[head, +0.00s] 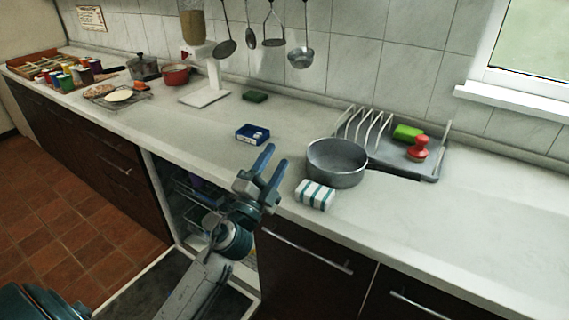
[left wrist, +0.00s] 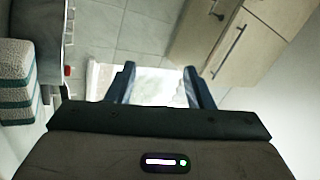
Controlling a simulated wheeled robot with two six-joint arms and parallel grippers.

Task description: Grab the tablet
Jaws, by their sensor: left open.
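A small blue box (head: 252,134) with a pale patch, perhaps its contents, sits on the counter in the head view. I cannot make out a single tablet there. My left gripper (head: 272,162) is open, just in front of the box and slightly to its right, over the counter's front edge. Its fingers point up and away. In the left wrist view the two fingers of the left gripper (left wrist: 159,76) stand apart with nothing held between them. The blue box cannot be picked out in that view. My right gripper is not in view.
A grey pot (head: 336,163) and a striped cloth (head: 315,195) lie right of my gripper; the cloth (left wrist: 15,85) also shows in the left wrist view. A dish rack (head: 434,164) stands behind. An open dishwasher (head: 190,205) is below. The right counter is clear.

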